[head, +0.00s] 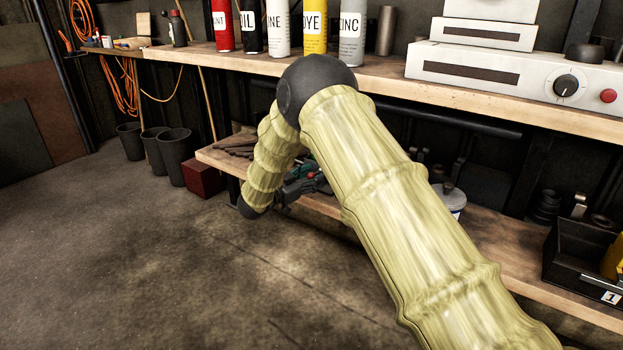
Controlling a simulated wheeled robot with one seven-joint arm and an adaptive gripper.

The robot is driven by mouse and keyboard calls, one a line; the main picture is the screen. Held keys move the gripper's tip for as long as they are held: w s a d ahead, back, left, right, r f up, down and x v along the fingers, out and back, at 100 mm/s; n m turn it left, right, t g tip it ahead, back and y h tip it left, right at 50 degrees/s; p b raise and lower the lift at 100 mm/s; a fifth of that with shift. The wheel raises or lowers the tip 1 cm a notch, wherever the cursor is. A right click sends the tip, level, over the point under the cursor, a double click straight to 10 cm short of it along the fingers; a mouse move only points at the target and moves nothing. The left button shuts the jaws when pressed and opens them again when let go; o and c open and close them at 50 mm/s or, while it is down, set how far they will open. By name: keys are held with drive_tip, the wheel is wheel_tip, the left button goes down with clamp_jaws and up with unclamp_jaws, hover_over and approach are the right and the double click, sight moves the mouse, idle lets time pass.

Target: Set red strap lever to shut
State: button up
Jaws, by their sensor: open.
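My arm reaches from the lower right over the shelves and bends down at a dark elbow. My gripper (304,187) is small and dark at the lower shelf's front edge, partly behind my forearm; it is open. A small red spot (311,174) shows right beside the gripper, with a green part (299,171) next to it. I cannot tell whether the red spot belongs to the red strap lever or whether the gripper touches it. No strap lever can be clearly made out, and my arm hides part of the lower shelf.
The lower shelf (490,248) holds dark parts and a black bin (578,262) at right. The upper shelf (190,55) carries spray cans (313,27) and a white device (480,68). Black buckets (172,155) and a red box (203,178) stand on the floor. The left floor is clear.

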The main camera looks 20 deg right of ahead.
clamp_jaws()
drive_tip(key=shift+d+r+p, duration=0.1)
drive_tip(key=shift+p, duration=0.3)
drive_tip(key=shift+s+d+r+n+t+y+p, duration=0.1)
drive_tip(key=shift+s+n+t+y+p, duration=0.15)
drive_tip(key=shift+n+t+y+p, duration=0.35)
drive_tip(key=n+t+p, duration=0.1)
drive_tip(key=t+y+p, duration=0.1)
drive_tip(key=p, duration=0.1)
drive_tip(key=shift+s+d+n+t, duration=0.3)
drive_tip(key=shift+s+d+n, duration=0.05)
drive_tip(key=shift+d+n, duration=0.05)
drive_tip(key=n+t+y+p, duration=0.1)
drive_tip(key=d+n+t+y, duration=0.1)
drive_tip(key=n+t+y+p, duration=0.1)
drive_tip(key=y, duration=0.1)
drive_tip(key=shift+s+d+p, duration=0.15)
drive_tip(key=shift+s+p, duration=0.15)
drive_tip(key=shift+p, duration=0.05)
drive_tip(key=shift+s+d+f+n+t+y+p, duration=0.1)
drive_tip(key=shift+d+n+t+y+p, duration=0.25)
drive_tip(key=shift+n+y, duration=0.4)
drive_tip(key=shift+d+f+n+t+y+p, duration=0.15)
drive_tip(key=shift+n+t+y+p, duration=0.25)
drive_tip(key=shift+y, duration=0.55)
drive_tip(key=shift+t, duration=0.25)
